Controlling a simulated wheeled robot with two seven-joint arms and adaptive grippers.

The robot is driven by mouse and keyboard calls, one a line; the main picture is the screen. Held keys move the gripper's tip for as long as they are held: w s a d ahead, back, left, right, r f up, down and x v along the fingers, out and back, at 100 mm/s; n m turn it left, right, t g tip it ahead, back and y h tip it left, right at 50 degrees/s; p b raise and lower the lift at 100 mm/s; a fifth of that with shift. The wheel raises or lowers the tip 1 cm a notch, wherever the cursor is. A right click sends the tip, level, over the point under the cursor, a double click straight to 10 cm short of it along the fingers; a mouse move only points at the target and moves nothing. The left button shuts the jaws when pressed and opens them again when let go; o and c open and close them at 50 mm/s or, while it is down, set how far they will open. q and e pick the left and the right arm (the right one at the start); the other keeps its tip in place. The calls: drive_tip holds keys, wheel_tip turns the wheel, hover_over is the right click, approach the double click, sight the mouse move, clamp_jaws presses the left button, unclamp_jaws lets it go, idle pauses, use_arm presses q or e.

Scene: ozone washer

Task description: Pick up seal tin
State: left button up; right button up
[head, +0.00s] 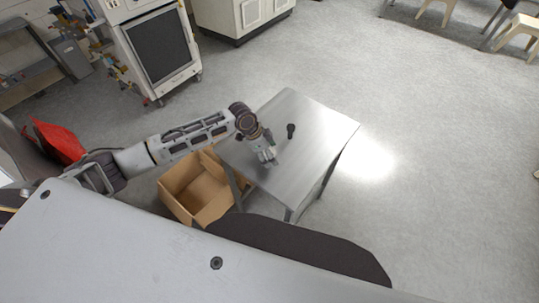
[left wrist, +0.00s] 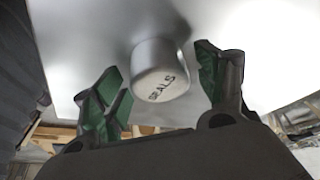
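The seal tin (left wrist: 160,72) is a silvery round tin with "SEALS" printed on it, on the metal table in the left wrist view. My left gripper (left wrist: 160,95) is open, with its green-lined fingers on either side of the tin. I see gaps between the fingers and the tin. In the head view my left gripper (head: 268,157) is low over the left part of the table (head: 318,125), and the tin is hard to make out there. My right gripper is not in view.
A small black object (head: 291,130) lies on the table to the right of my left gripper. An open cardboard box (head: 196,190) stands on the floor beside the table. A cabinet with a dark panel (head: 160,47) stands farther back.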

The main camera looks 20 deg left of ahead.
use_arm(q)
drive_tip(key=c, duration=0.9)
drive_tip(key=shift+r, duration=0.15)
drive_tip(key=shift+r+b, duration=0.35)
drive_tip(key=shift+r, duration=4.5)
